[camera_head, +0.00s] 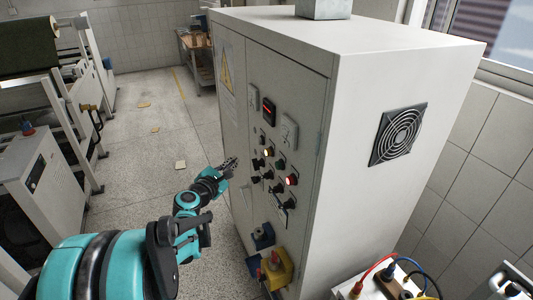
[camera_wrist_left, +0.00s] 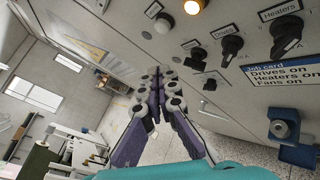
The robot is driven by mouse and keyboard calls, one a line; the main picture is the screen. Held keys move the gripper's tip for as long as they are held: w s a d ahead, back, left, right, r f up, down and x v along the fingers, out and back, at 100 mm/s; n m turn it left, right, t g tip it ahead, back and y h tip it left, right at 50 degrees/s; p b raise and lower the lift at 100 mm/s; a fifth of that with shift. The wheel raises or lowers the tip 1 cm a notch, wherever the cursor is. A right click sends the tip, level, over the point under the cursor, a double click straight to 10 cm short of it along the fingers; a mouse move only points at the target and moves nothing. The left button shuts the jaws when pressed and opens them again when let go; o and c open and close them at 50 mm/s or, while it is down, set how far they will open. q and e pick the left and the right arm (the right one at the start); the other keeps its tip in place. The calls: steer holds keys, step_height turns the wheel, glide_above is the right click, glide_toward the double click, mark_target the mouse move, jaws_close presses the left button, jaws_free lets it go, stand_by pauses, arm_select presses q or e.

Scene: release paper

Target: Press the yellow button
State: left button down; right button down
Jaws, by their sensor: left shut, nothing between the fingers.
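A lit yellow button (camera_head: 267,152) sits on the front of the grey control cabinet (camera_head: 289,110). In the left wrist view a glowing yellow-orange button (camera_wrist_left: 193,6) is cut by the top edge. My left gripper (camera_head: 231,163) is shut and empty in front of the cabinet, to the left of the button in the head view. In the left wrist view its closed fingers (camera_wrist_left: 161,76) lie below and left of the yellow button, apart from it.
Black knobs (camera_wrist_left: 232,46), a red lit button (camera_head: 292,180) and a green one (camera_head: 280,163) crowd the panel. A yellow box (camera_head: 279,268) with a red top and a blue box (camera_head: 261,236) stick out lower down. Open floor (camera_head: 150,130) lies left of the cabinet.

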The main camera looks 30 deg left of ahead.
arm_select(q)
steer(key=w+d, duration=0.5)
steer(key=w, duration=0.1)
steer(key=shift+w+d, duration=0.2)
steer(key=shift+d, duration=0.05)
stand_by(1.4)
steer(key=shift+w+d, duration=0.3)
steer(key=shift+w, duration=0.05)
steer(key=shift+w+d, duration=0.3)
steer(key=shift+w, duration=0.05)
stand_by(0.8)
steer(key=shift+s+a, duration=0.6)
steer(key=shift+s, duration=0.1)
steer(key=shift+s+a, duration=1.6)
steer(key=shift+s, duration=0.3)
